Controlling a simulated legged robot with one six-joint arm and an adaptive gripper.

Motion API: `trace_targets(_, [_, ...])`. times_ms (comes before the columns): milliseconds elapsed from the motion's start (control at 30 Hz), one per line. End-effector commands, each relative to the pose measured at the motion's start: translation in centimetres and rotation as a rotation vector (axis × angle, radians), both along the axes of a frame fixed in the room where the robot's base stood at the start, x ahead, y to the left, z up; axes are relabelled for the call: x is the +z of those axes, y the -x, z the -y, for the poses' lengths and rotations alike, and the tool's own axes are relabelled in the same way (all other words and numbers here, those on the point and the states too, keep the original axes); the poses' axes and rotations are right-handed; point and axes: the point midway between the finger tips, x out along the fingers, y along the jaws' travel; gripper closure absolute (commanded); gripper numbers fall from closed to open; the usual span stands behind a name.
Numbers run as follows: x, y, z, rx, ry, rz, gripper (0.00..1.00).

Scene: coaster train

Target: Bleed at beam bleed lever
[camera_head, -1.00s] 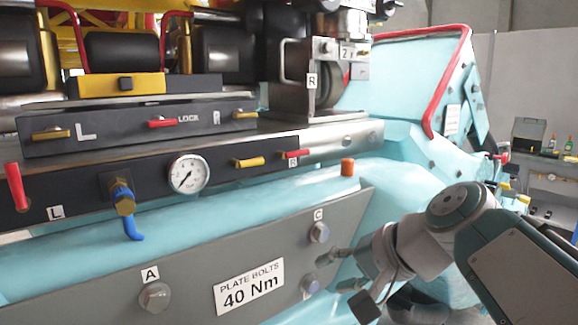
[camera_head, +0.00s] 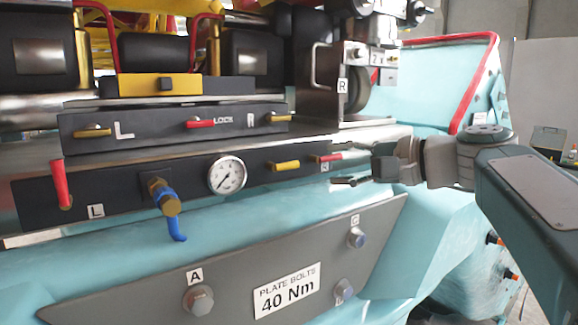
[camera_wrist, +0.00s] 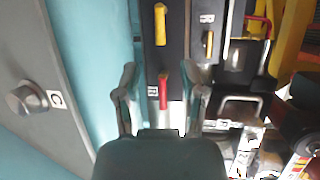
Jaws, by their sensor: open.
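The dark beam panel (camera_head: 120,203) holds a round gauge (camera_head: 227,175), a yellow lever (camera_head: 286,166), a small red lever (camera_head: 328,158) marked R, and a long red lever (camera_head: 61,185) by the L mark. No label reads bleed, so I cannot tell by name which is the bleed lever. My gripper (camera_head: 364,170) is open just right of the small red lever. In the wrist view, my fingers (camera_wrist: 164,84) stand on either side of the small red lever (camera_wrist: 163,92); contact cannot be told. The yellow lever (camera_wrist: 160,26) lies beyond the fingertips.
The upper panel (camera_head: 155,138) carries several levers. A grey bolt plate (camera_head: 230,270) sits below the beam. A wheel bracket (camera_head: 328,95) stands above, close to my gripper's side.

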Motion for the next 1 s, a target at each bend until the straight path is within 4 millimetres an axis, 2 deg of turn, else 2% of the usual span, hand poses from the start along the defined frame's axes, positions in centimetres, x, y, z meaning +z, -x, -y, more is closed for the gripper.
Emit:
trace_targets(400, [-1.5, -4.0, -6.3, 0.003, 0.003, -0.001, 0.47])
trace_targets(600, [-1.8, -4.8, -7.4, -0.001, 0.003, -0.001, 0.47])
trace_targets(867, [-1.7, -4.9, -7.4, -0.002, 0.002, -0.001, 0.47])
trace_targets(1000, [-1.7, -4.9, -7.4, -0.002, 0.002, -0.001, 1.00])
